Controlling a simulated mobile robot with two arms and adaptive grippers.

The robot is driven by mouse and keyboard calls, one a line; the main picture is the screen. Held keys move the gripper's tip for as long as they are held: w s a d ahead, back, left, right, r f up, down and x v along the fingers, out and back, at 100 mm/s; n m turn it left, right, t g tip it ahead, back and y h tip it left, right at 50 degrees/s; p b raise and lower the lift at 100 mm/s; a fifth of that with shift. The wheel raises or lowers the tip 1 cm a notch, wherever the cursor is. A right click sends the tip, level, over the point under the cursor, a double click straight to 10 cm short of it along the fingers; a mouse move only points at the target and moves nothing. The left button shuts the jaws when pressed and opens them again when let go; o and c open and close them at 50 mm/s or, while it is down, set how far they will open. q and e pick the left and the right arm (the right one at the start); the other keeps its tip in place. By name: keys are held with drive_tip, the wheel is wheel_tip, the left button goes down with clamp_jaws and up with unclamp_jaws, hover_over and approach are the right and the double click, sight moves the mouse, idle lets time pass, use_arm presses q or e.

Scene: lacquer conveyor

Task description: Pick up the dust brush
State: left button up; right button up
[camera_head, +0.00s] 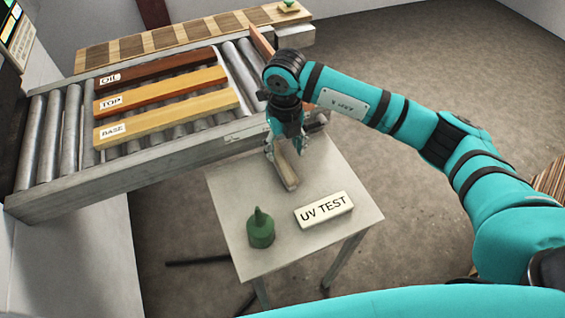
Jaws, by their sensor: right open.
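A long, narrow greyish-brown object, which looks like the dust brush (288,177), lies on the small pale table (236,198). My right gripper (284,150) is open and points down over the far end of it. The fingers seem to stand on either side of the brush. I cannot tell whether they touch it, and its far end is partly hidden by the gripper. My left gripper is not in view.
A green bottle (261,231) and a white UV TEST block (324,210) stand nearer on the table. The roller conveyor (70,130) behind carries boards labelled OIL (150,69), TOP (165,88) and BASE (170,116).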

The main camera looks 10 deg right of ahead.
sight(283, 162)
drive_tip(key=shift+s+f, duration=0.1)
drive_tip(key=shift+f, duration=0.45)
drive_tip(key=f+p, duration=0.1)
drive_tip(key=f, duration=0.3)
drive_tip(key=shift+s+a+f+p, duration=0.1)
drive_tip(key=shift+a+f+p, duration=0.1)
drive_tip(key=shift+p, duration=0.15)
drive_tip(key=shift+f, duration=0.3)
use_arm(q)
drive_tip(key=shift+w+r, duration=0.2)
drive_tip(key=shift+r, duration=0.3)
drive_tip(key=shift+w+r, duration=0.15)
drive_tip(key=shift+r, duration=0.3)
use_arm(e)
drive_tip(key=shift+c, duration=0.4)
clamp_jaws()
